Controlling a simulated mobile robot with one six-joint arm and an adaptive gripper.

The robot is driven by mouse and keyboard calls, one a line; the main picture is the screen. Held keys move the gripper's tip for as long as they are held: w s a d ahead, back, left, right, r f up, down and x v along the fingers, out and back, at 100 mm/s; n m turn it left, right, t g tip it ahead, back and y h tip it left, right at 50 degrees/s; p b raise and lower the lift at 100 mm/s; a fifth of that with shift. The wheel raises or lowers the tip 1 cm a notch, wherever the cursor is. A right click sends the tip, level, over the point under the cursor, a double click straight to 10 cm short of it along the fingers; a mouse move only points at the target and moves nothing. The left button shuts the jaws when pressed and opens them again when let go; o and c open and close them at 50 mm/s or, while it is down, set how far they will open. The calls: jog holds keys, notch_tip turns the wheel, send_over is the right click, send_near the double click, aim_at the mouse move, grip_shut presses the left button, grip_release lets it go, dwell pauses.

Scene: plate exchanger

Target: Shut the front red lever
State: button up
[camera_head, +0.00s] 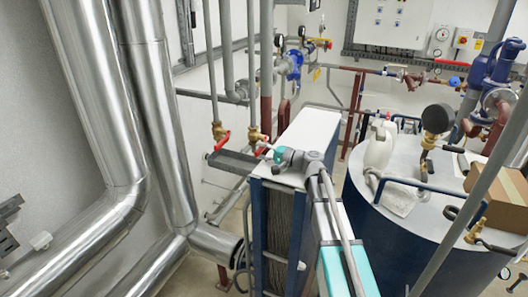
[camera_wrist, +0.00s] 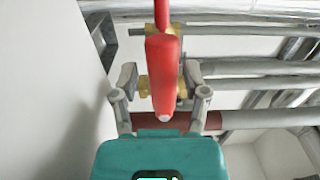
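The front red lever (camera_wrist: 163,75) stands in the middle of the wrist view, pointing toward the camera, on a brass valve (camera_wrist: 157,87). In the head view its red part (camera_head: 263,149) shows just left of my gripper (camera_head: 268,151), below a brass valve (camera_head: 257,135). My gripper (camera_wrist: 160,84) is open, with one finger on each side of the lever and a visible gap on both sides. A second red lever (camera_wrist: 161,14) lies behind it; in the head view it hangs at the left brass valve (camera_head: 222,142).
A dark metal bracket (camera_head: 233,161) lies beneath the valves. The plate exchanger's white top (camera_head: 308,132) is below my arm. A blue tank (camera_head: 415,210) with a cardboard box (camera_head: 497,200) stands right. Large silver pipes (camera_head: 95,100) run along the left wall.

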jog(key=shift+a, duration=0.15)
jog(key=shift+s, duration=0.1)
jog(key=v, duration=1.2)
dwell(0.3)
jog(key=shift+r, duration=0.1)
